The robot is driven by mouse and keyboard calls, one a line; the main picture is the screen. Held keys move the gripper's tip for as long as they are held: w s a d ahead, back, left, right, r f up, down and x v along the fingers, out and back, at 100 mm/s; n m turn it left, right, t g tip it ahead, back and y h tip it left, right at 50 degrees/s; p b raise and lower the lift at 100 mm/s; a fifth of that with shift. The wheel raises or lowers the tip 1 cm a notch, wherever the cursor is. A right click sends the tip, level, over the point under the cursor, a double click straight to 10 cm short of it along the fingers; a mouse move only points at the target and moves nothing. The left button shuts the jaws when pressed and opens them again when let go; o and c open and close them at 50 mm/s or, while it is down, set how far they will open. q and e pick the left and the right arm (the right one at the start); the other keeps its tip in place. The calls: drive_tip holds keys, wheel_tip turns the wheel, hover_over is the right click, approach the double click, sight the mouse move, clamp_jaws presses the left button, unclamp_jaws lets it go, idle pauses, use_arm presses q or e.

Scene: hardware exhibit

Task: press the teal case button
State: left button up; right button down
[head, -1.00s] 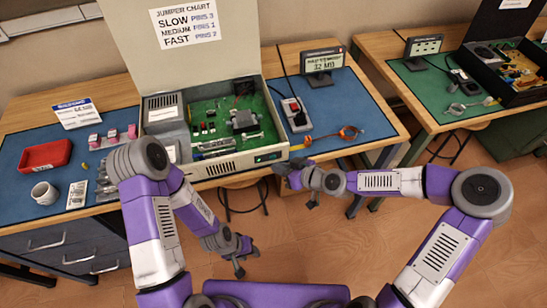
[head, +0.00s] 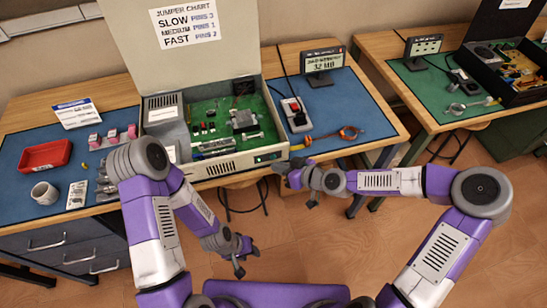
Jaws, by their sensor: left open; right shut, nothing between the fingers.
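The open beige computer case (head: 235,163) stands on the blue mat of the left bench, with its lid raised and a green board inside. A small dark teal panel (head: 268,157) shows on the right of its front face. I cannot clearly make out the button itself. My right gripper (head: 283,168) is shut and empty, close to the lower right front corner of the case, just below and right of that panel. I cannot tell whether it touches the case. My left gripper (head: 243,257) is open and empty, low in front of the bench.
A black display (head: 322,62) reading 32 MB stands behind a power switch box (head: 295,114) and an orange cable loop (head: 350,133). A second green-matted bench (head: 440,95) is at right.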

drive_tip(key=shift+w+a, duration=0.1)
drive_tip(key=shift+w, duration=0.25)
drive_tip(key=shift+w+a+b, duration=0.15)
drive_tip(key=shift+w+b, duration=0.15)
drive_tip(key=shift+w, duration=0.1)
idle(0.6)
idle(0.3)
drive_tip(key=shift+s+d, duration=0.25)
drive_tip(key=shift+s, duration=0.55)
drive_tip(key=s, duration=0.1)
drive_tip(key=s+d, duration=0.1)
drive_tip(key=s, duration=0.2)
drive_tip(key=shift+s+d+p, duration=0.3)
drive_tip(key=shift+s+p, duration=0.05)
drive_tip(key=shift+s, duration=0.05)
idle(0.5)
